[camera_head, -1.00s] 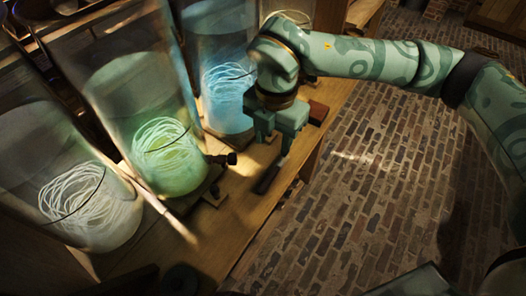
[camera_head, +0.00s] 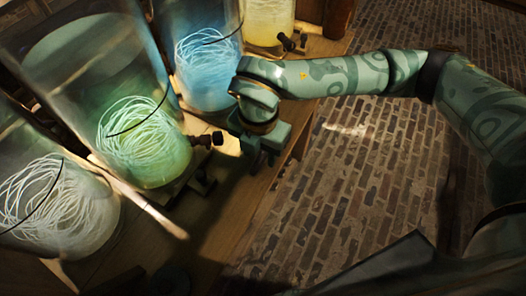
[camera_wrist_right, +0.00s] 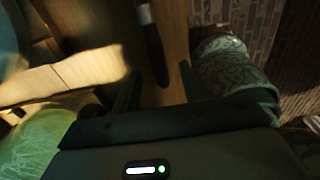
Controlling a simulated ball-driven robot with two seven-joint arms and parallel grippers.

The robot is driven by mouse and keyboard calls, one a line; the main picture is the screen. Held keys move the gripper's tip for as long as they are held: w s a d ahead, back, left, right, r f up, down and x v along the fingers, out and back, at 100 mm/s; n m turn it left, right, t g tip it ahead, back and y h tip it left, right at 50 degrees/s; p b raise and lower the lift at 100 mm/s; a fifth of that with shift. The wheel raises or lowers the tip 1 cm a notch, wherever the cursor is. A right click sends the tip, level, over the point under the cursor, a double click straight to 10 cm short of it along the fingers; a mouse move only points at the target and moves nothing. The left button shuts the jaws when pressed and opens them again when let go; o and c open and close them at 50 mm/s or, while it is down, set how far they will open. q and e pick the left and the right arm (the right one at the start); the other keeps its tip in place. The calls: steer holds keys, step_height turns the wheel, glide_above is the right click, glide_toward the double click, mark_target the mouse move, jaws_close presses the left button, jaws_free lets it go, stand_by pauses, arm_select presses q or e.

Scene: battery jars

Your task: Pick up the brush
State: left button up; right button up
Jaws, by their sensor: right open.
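The brush (camera_wrist_right: 152,42), a slim dark stick with a greyer section toward the top of the picture, lies on the wooden bench in the right wrist view. My right gripper (camera_wrist_right: 157,82) is open, its two fingers on either side of the brush's line, with the brush's near end between or just ahead of them. Nothing is held. In the head view my right gripper (camera_head: 259,158) hangs low over the bench edge and hides the brush. My left gripper is not in view.
Glass jars with coiled strands line the bench: white (camera_head: 62,205), green (camera_head: 145,145), blue (camera_head: 208,70) and yellow (camera_head: 268,22). A dark tap (camera_head: 208,140) juts from the green jar toward my gripper. Brick floor (camera_head: 340,190) lies right of the bench.

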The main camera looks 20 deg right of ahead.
step_height(320, 180, down, 2)
steer(key=shift+w+f, duration=0.1)
jaws_close()
